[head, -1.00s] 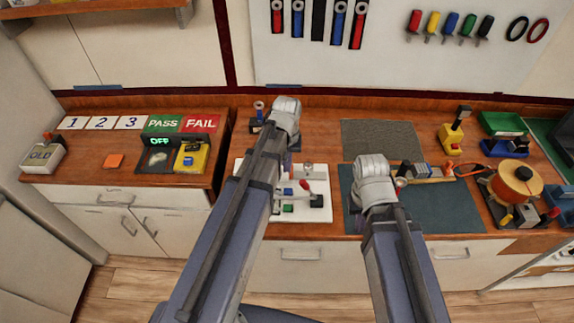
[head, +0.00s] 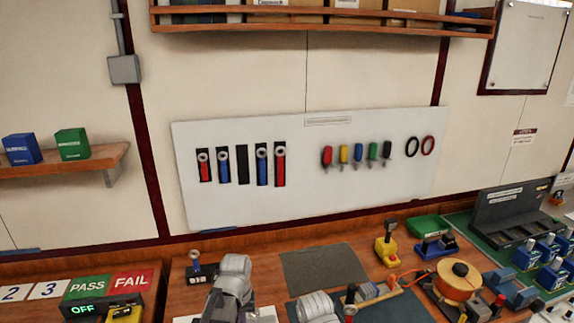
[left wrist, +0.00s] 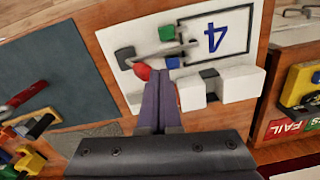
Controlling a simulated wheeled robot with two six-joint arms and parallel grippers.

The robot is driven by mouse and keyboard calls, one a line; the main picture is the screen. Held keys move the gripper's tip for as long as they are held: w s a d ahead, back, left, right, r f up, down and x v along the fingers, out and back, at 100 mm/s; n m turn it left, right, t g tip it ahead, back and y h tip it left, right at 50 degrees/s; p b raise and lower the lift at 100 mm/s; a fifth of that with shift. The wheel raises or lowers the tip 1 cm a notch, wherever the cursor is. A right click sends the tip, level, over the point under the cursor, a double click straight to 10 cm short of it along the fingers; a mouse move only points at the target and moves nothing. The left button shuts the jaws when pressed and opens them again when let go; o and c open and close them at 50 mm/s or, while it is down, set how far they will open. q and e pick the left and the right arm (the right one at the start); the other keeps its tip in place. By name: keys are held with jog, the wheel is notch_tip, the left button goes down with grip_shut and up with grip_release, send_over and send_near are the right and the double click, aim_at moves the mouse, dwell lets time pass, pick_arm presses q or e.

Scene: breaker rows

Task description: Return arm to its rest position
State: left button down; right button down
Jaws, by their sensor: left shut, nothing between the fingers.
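My left arm's pale wrist (head: 232,278) shows at the bottom of the head view, beside a small stand with a ring-topped tool (head: 200,270). Its fingers are hidden there. In the left wrist view my left gripper (left wrist: 166,84) is shut and empty, its dark fingers side by side over a white board (left wrist: 120,38) marked 4. A red knob (left wrist: 142,72), a green block (left wrist: 166,34) and a blue block (left wrist: 173,62) are by the fingertips; contact cannot be told. My right arm's pale wrist (head: 316,308) is at the bottom edge; its fingers are out of sight.
A grey mat (head: 324,266) lies behind the arms. An orange spool (head: 458,278) and a yellow device (head: 386,248) stand at right. PASS and FAIL signs (head: 110,285) are at left. A white tool panel (head: 300,200) hangs on the wall.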

pick_arm(q)
jog(key=s+d+f+m+y+b, duration=0.1)
jog(key=s+d+f+m+b, duration=0.4)
jog(key=s+d, duration=0.4)
jog(key=shift+s+f, duration=0.65)
jog(key=shift+s, duration=0.4)
dwell(0.7)
